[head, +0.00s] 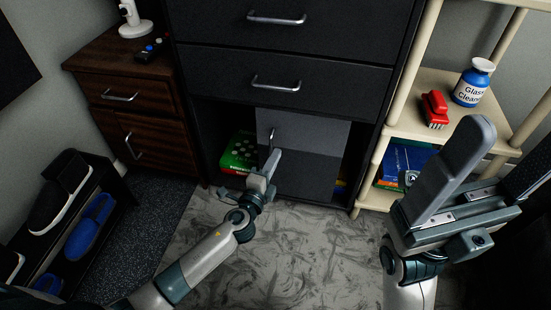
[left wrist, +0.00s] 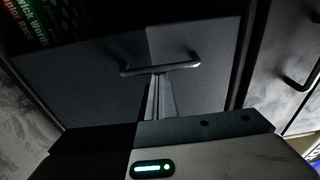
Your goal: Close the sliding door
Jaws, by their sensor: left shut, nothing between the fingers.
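The sliding door (head: 313,140) is a flat grey panel in the lower opening of the black cabinet. It covers the middle of the opening, with gaps at its left and right. Its metal handle (head: 271,137) is near its left edge and also shows in the left wrist view (left wrist: 160,69). My left gripper (head: 275,156) is shut and empty, its fingertips at the handle; the left wrist view shows the fingers (left wrist: 160,90) just at the bar. I cannot tell whether they touch. My right gripper (head: 508,150) is open and empty at the right, away from the door.
A green box (head: 240,150) is inside the left gap. Black drawers (head: 290,55) are above. A brown wooden cabinet (head: 150,130) and a shoe rack (head: 115,190) stand left. A cream shelf (head: 405,118) with a red brush (head: 435,108) and glass cleaner (head: 472,85) stands right.

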